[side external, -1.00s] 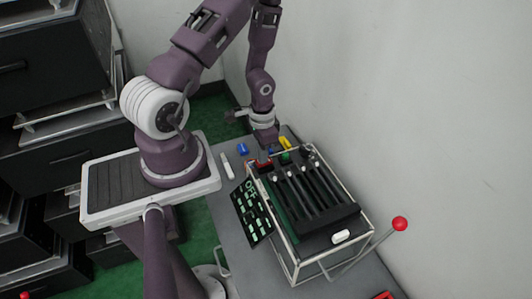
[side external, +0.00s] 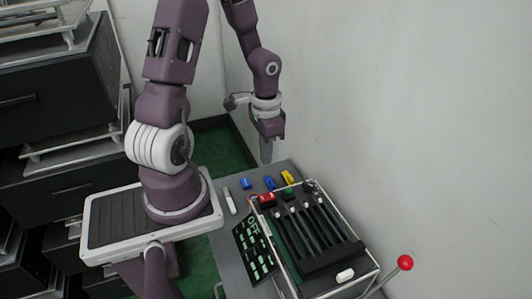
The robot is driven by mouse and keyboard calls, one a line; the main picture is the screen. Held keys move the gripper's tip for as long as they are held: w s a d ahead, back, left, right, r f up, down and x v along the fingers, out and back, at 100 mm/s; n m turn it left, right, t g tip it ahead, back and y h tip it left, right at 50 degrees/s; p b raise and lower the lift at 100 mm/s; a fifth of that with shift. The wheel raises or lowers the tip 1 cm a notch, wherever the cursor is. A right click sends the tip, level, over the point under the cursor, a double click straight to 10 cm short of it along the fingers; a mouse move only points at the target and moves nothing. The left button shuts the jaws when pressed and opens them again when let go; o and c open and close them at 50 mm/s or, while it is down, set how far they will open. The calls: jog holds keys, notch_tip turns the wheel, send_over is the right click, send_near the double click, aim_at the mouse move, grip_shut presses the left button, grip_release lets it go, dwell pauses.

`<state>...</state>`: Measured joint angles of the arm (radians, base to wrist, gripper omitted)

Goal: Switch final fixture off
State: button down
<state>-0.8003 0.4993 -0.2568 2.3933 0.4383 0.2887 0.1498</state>
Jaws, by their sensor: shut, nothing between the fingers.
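The fixture is a black box in a pale wire frame with several dark slots and levers (side external: 312,230), each with a small pale tip, at the lower middle right. A black panel (side external: 253,247) with pale green "OFF" lettering leans on its left side. A lever with a red ball knob (side external: 405,262) sticks up at its right end. A white piece (side external: 345,275) sits near that end. My gripper (side external: 266,160) points down with its fingers closed and empty, above the table beyond the fixture's far end, apart from all levers.
A red block (side external: 266,198) and a green block (side external: 288,193) are at the fixture's far end. Blue (side external: 246,183) and yellow (side external: 287,178) pieces and a white stick (side external: 229,200) lie on the grey table (side external: 226,242). A wall stands close on the right.

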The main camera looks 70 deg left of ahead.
aim_at(263, 198)
jog(key=shift+r, duration=0.1)
jog(key=m, duration=1.8)
jog(key=shift+s, duration=0.4)
notch_tip(263, 198, down, 14)
jog(key=shift+s+f, duration=0.1)
jog(key=shift+f, duration=0.1)
jog(key=shift+w+r, duration=0.25)
jog(key=shift+w, duration=0.5)
